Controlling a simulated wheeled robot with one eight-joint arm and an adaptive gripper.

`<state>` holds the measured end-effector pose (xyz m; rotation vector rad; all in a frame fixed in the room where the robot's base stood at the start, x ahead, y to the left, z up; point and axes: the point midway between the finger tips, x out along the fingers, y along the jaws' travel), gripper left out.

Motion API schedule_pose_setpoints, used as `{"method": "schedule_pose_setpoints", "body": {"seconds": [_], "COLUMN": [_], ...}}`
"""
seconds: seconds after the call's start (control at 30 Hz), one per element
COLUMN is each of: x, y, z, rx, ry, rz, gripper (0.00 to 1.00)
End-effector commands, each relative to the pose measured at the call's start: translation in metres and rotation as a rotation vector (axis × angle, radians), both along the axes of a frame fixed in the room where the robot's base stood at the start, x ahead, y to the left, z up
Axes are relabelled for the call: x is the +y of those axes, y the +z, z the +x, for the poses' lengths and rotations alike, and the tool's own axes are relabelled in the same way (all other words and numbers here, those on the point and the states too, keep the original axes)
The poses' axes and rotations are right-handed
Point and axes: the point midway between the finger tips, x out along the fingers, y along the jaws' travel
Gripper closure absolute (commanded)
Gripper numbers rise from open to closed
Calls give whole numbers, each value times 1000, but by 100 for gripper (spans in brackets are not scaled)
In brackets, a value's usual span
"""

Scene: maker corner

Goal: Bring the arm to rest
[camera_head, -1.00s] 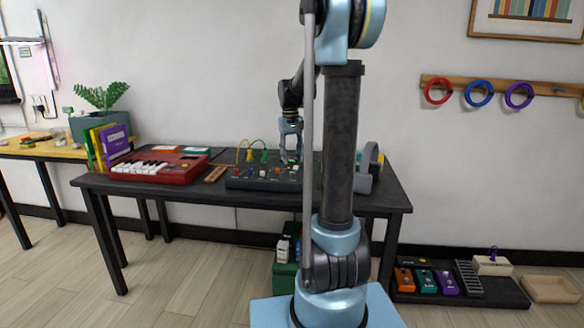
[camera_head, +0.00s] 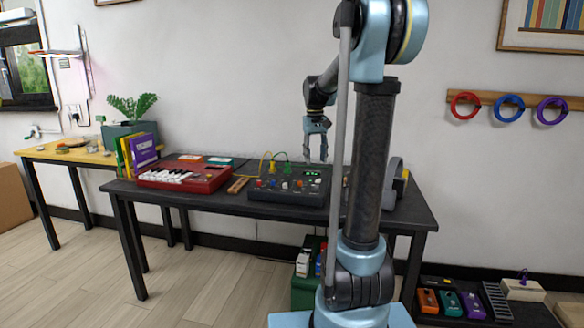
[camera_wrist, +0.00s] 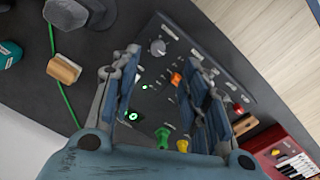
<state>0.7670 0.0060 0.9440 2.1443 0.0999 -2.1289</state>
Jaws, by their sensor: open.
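My gripper (camera_head: 316,158) is open and empty. In the head view it hangs fingers down above the back right of the black control panel (camera_head: 275,197), on the dark table. The wrist view looks down between the two spread fingers (camera_wrist: 160,95). Below them show the panel's knobs, a small green lit display (camera_wrist: 133,116), and yellow and green plugs (camera_wrist: 163,137). The fingers look apart from the panel. My arm's column hides part of the table's right side in the head view.
A red keyboard (camera_head: 185,178) stands left of the panel, with a wooden block (camera_head: 238,185) between them. Grey headphones (camera_head: 394,180) stand at the right. A plant (camera_head: 131,107) and books (camera_head: 140,153) are further left. Rings hang on a wall rack (camera_head: 480,97). Pedals (camera_head: 450,303) lie low at right.

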Motion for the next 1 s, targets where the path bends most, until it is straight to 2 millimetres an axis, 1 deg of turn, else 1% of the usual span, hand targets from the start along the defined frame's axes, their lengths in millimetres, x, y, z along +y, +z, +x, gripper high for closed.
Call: {"method": "schedule_pose_setpoints", "body": {"seconds": [0.03,0.27,0.47,0.7,0.77,1.0], "x": [-1,-3,-4,-5,-5,-5], "y": [-1,-9,-25,-53,-62,-102], "z": [-12,-76,-131,-193,-208,-264], "rx": [-5,-35,-62,-95,-104,-137], "ry": [-3,-20,-34,-53,-58,-76], "rz": [1,8,14,22,24,32], "gripper": [58,58,58,58,58,58]}}
